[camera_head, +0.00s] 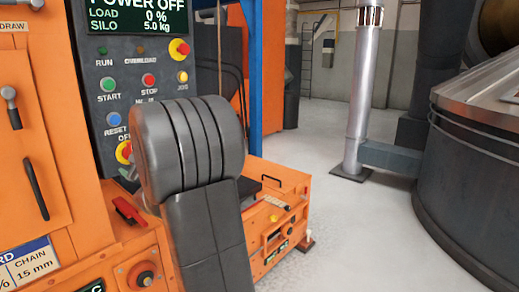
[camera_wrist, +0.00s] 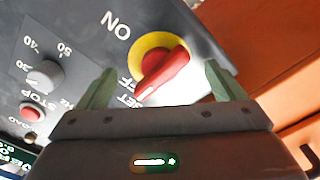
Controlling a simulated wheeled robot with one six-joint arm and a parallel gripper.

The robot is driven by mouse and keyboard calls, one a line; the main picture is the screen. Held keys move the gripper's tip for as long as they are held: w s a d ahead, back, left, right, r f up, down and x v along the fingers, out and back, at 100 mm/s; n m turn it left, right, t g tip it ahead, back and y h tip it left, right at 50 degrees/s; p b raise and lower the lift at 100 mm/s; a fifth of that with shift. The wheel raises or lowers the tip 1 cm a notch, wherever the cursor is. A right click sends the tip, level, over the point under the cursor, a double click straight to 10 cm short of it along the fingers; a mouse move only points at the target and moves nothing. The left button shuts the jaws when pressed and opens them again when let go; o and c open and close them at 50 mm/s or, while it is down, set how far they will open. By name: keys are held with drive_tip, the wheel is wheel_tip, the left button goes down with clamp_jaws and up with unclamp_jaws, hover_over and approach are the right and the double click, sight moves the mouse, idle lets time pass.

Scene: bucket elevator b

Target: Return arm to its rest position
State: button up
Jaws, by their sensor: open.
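In the wrist view my gripper (camera_wrist: 159,70) is open, its two green fingers spread on either side of a rotary switch (camera_wrist: 148,47) with a yellow ring and a red handle. Nothing is visibly held; I cannot tell whether the fingers touch the switch. The red handle slants, with one end near the OFF label. The control panel display (camera_head: 138,16) reads POWER OFF, load 0 %, silo 5.0 kg.
The grey control panel (camera_head: 112,82) has several buttons and a knob. Orange cabinets (camera_head: 40,165) stand close at left, with a low orange unit (camera_head: 281,222) beyond my arm. A silver pipe (camera_head: 362,95) and large dark tank (camera_head: 470,170) stand right. The floor between is clear.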

drive_tip(key=m+p, duration=0.8)
drive_tip(key=p, duration=0.6)
drive_tip(key=shift+r+m+p, duration=0.15)
drive_tip(key=shift+m+p, duration=0.15)
drive_tip(key=shift+m, duration=0.1)
drive_tip(key=shift+d+m+p, duration=0.1)
drive_tip(key=shift+m+p, duration=0.2)
drive_tip(key=shift+p, duration=0.05)
